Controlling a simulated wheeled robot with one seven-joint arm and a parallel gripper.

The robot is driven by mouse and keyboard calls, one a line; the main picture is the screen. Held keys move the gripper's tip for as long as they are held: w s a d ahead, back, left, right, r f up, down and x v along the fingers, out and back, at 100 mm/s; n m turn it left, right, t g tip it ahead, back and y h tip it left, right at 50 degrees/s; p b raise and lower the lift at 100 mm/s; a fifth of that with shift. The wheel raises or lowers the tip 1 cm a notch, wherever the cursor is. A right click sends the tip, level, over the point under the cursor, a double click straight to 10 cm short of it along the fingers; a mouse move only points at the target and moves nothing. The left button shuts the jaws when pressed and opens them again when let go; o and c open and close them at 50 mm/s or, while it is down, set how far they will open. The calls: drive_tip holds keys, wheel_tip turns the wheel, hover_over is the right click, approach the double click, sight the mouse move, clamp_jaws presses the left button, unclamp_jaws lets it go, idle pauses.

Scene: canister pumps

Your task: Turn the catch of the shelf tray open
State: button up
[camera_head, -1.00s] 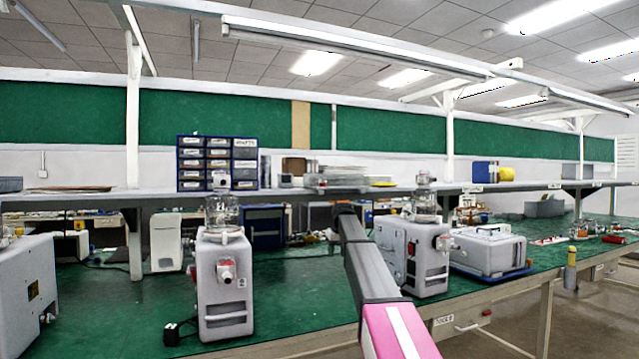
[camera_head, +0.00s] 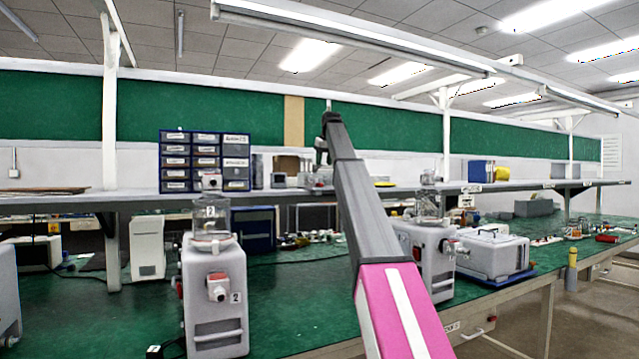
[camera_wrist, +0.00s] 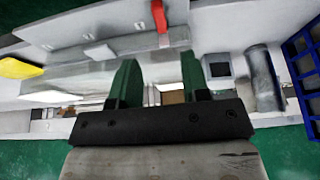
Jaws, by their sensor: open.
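The shelf tray (camera_wrist: 85,32) shows as a pale grey panel across the top of the wrist view. Its red catch (camera_wrist: 159,15) stands at the top middle, on a short grey bar. My gripper (camera_wrist: 157,62) has its two green fingers apart with nothing held between them. In that picture the catch lies above the fingertips, clear of them. In the head view my arm rises from the bottom to above the shelf (camera_head: 85,202), and its dark end (camera_head: 328,122) is high in front of the wall. The arm covers most of the tray there.
A blue drawer cabinet (camera_head: 205,160) stands on the shelf left of my arm; it also shows at the wrist view's right edge (camera_wrist: 303,60), beside a grey cylinder (camera_wrist: 264,80). Canister pumps (camera_head: 215,290) (camera_head: 440,262) stand on the green bench below, either side of my arm.

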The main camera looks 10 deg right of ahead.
sight(320, 185)
drive_tip(key=x, duration=1)
clamp_jaws()
